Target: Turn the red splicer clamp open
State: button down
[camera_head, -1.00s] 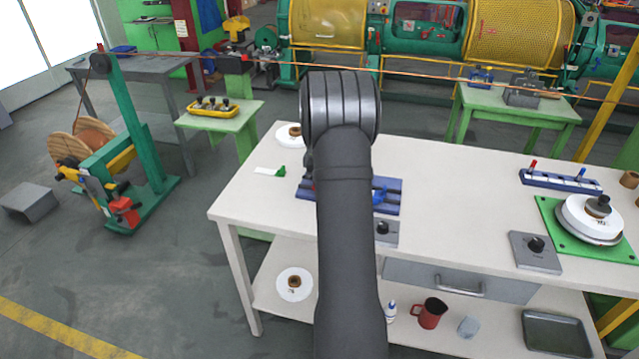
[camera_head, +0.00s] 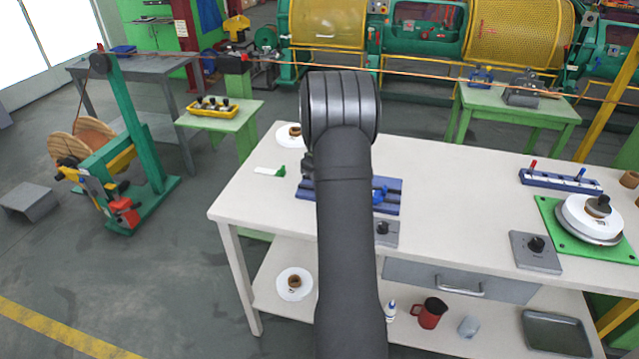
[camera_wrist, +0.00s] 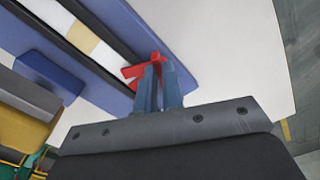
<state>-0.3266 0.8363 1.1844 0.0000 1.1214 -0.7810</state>
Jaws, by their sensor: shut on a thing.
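The blue splicer (camera_head: 392,195) lies on the white workbench, mostly behind my arm in the head view. In the wrist view, the red clamp (camera_wrist: 153,60) sits at the near end of the blue splicer body (camera_wrist: 105,30). My gripper (camera_wrist: 158,80) is shut on the red clamp, with its two blue-grey fingers at the clamp's lower part. The clamp's upper piece and a side piece show above and left of the fingertips. In the head view the gripper and the red clamp are hidden behind my arm.
The white workbench (camera_head: 460,190) has free room right of the splicer. A grey block with a black knob (camera_head: 384,232) stands close to the splicer's front. A green-and-white item (camera_head: 270,171) lies to its left. A white spool (camera_head: 290,135) is at the back left.

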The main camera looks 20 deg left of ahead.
jog(key=m, duration=1.2)
jog(key=shift+m, duration=0.3)
dwell(0.4)
jog(key=c, duration=1.6)
grip_release()
jog(key=shift+o, duration=0.2)
jog(key=shift+r, duration=0.15)
notch_tip(320, 180, up, 17)
